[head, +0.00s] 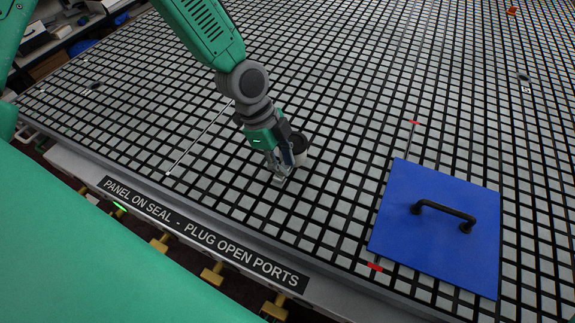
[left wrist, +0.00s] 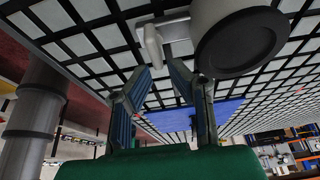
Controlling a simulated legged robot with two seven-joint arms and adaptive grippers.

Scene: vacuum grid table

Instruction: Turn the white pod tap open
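The white pod (head: 301,157) stands on the grid table, partly hidden behind my left gripper. In the left wrist view the pod (left wrist: 212,14) is large at the upper right, with a dark round end. Its tap, a pale lever (left wrist: 153,45), juts out to the left of the pod. My left gripper (head: 284,167) is beside the pod, low over the table. In the left wrist view its two blue-grey fingers (left wrist: 162,68) are apart, with the lever just beyond the tips. I cannot tell whether they touch it. My right gripper is in neither view.
A blue panel (head: 400,205) with a black handle (head: 445,209) lies on the table at right. Red marks (head: 375,267) lie by it. A thin pale rod (head: 198,140) lies left of my gripper. The labelled front edge (head: 200,231) has brass fittings below.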

